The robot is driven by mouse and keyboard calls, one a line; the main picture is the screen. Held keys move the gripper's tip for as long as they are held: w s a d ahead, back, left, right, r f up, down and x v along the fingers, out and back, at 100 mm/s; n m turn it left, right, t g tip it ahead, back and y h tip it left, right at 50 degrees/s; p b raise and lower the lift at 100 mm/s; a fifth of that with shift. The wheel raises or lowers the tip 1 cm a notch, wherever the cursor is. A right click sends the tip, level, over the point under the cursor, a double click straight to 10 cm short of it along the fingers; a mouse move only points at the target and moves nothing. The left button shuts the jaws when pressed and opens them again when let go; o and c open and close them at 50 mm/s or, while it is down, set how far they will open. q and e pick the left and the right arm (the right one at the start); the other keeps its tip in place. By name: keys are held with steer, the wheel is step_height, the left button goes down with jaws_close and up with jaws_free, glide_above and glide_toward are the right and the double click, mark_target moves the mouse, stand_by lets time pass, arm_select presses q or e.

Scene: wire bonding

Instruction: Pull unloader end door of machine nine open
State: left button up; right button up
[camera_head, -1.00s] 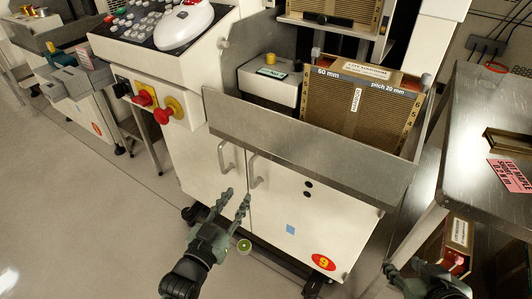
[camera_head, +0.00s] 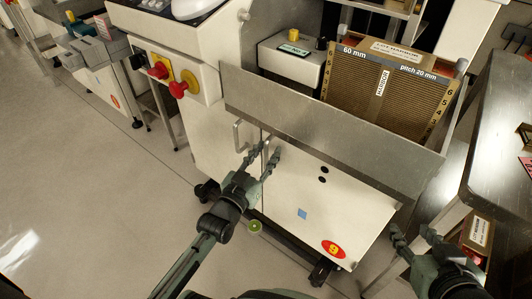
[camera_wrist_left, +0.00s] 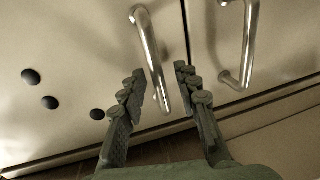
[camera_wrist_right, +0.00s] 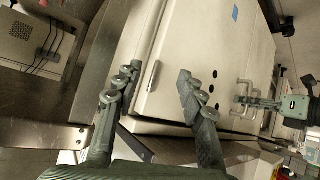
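Machine nine's white cabinet has two front doors side by side, each with a silver bar handle. The right-hand door (camera_head: 312,207) bears black dots, a blue square and a red-yellow 9 label (camera_head: 333,249). It looks closed. My left gripper (camera_head: 264,158) is open at this door's handle (camera_wrist_left: 150,55). In the left wrist view the handle's lower part shows between the spread fingers; I cannot tell whether they touch it. The left-hand door's handle (camera_wrist_left: 242,40) is outside the fingers. My right gripper (camera_head: 413,234) is open and empty beyond the cabinet's right end.
A steel trough (camera_head: 330,135) juts above the doors, with a brown slotted magazine (camera_head: 390,98) behind it. A steel table (camera_head: 495,150) stands at the right, close to my right arm. Red knobs (camera_head: 178,90) protrude at upper left. The floor (camera_head: 90,190) at left is clear.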

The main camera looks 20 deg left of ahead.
arm_select(q)
steer(key=shift+c, duration=0.3)
jaws_close()
